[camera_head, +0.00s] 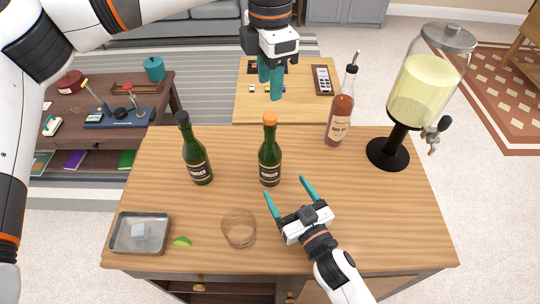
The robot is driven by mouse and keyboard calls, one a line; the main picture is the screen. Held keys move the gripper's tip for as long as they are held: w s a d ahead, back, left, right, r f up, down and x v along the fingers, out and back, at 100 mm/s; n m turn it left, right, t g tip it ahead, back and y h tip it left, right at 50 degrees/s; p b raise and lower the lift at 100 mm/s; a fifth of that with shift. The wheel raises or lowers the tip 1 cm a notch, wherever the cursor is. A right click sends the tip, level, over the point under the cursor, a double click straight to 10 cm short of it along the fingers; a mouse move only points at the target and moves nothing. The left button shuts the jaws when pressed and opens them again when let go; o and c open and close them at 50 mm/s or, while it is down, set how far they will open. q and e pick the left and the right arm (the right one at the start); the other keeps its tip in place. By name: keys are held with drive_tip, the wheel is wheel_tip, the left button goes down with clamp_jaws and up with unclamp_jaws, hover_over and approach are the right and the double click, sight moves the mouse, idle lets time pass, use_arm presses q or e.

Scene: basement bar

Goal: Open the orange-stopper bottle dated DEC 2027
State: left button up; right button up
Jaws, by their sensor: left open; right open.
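A green bottle with an orange stopper (269,150) stands upright in the middle of the wooden counter. A similar green bottle with a black stopper (196,150) stands upright to its left. Both have dark labels; any date is too small to read. My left gripper (270,92) points down above and behind the orange-stopper bottle, apart from it, with nothing seen between its teal fingers. My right gripper (288,194) is open and empty, low over the counter in front of the orange-stopper bottle, fingers pointing toward the back.
A glass tumbler (239,230), lime wedge (181,241) and metal tray (140,234) are at the front left. An amber bottle with a pourer (340,117) and a drink dispenser (424,90) stand at the right. The counter's front right is clear.

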sight(270, 162)
drive_tip(key=x, duration=1)
